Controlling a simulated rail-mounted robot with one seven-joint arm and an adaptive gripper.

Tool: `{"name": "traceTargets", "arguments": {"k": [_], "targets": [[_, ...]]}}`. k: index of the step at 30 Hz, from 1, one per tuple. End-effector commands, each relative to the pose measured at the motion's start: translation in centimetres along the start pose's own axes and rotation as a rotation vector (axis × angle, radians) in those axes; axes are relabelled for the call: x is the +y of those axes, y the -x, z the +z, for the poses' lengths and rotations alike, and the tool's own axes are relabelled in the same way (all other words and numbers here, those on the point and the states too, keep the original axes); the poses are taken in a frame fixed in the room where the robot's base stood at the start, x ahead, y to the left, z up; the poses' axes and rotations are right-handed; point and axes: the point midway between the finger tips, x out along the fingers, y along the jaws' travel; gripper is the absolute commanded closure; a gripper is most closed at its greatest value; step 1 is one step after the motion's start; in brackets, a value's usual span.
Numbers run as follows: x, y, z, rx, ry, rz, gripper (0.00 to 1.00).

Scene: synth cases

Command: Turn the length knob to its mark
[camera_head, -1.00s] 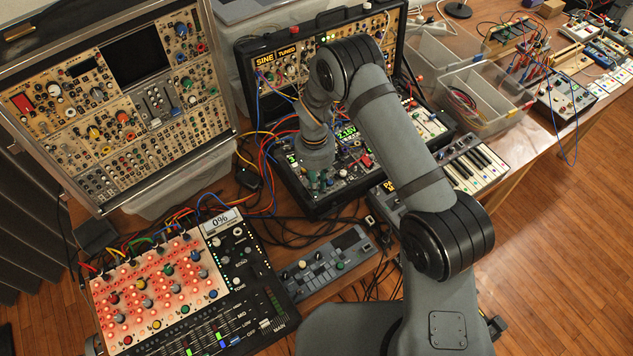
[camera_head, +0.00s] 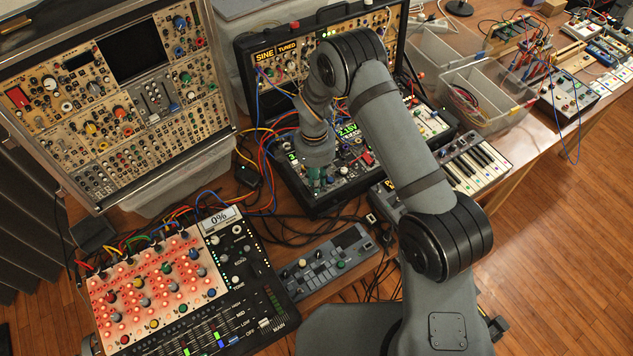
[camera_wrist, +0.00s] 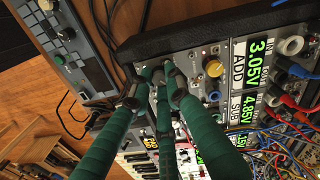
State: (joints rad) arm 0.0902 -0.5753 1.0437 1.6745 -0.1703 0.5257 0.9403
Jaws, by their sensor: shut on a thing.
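My gripper (camera_head: 317,178) is low over the front edge of the black case (camera_head: 330,208) of modules, partly hidden by my own arm. In the wrist view my green-wrapped fingers (camera_wrist: 157,84) reach the front-left part of the panel. Their dark tips are closed around a small knob there, mostly hidden between them. I cannot read a label or see a mark by it, so I cannot tell from the pictures that it is the length knob.
A yellow knob (camera_wrist: 214,68) and green displays (camera_wrist: 262,47) sit close by on the panel. Patch cables (camera_wrist: 285,140) crowd its far side. A small grey device (camera_head: 330,258) and a black-edged mixer (camera_head: 240,250) stand in front. Clear bins (camera_head: 480,90) stand at right.

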Motion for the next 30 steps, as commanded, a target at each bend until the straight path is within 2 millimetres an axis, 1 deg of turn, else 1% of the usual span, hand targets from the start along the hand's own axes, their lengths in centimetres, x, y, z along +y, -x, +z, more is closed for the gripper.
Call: {"name": "traceTargets", "arguments": {"k": [1, 12, 18, 24, 30], "targets": [[-0.21, -0.24, -0.32, 0.007, 0.035, -0.007, 1.0], [-0.29, -0.12, -0.36, 0.02, 0.348, -0.008, 1.0], [-0.3, 0.0, -0.32, 0.025, 0.484, -0.007, 1.0], [-0.36, 0.13, -0.34, 0.03, 0.574, -0.008, 1.0], [-0.4, 0.23, -0.36, 0.032, 0.616, -0.008, 1.0]]}}
